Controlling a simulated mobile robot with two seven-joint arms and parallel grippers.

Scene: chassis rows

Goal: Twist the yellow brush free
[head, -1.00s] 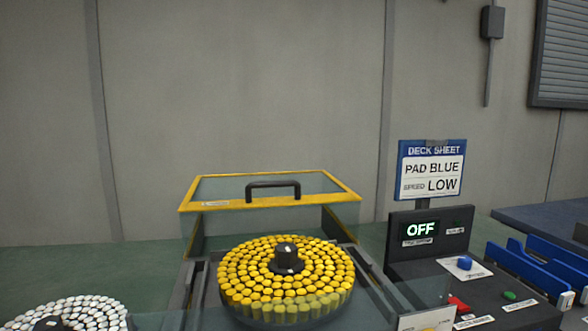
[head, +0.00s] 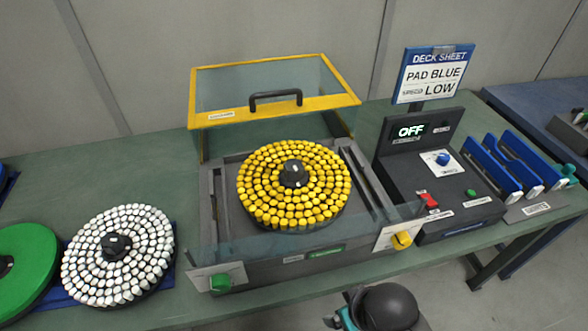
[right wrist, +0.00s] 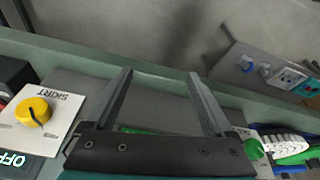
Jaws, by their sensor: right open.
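The yellow brush (head: 262,197), a disc of yellow bristle tufts with a black central hub (head: 293,173), sits in the grey machine bay (head: 230,226). The yellow-framed clear lid (head: 222,110) stands raised behind it. My right gripper (right wrist: 160,75) is open and empty in the right wrist view, its two fingers apart over the machine's front side. The yellow brush cannot be made out in that view. A dark rounded part of my right arm shows at the bottom of the head view, in front of the bench. My left gripper is not in view.
A white brush (head: 95,265) and a green pad (head: 28,262) lie left. The control panel (head: 425,187) reads OFF; a sign (head: 432,75) says PAD BLUE, LOW. A yellow knob (head: 402,240) and green knob (head: 220,282) sit on the front. Blue racks (head: 510,160) stand right.

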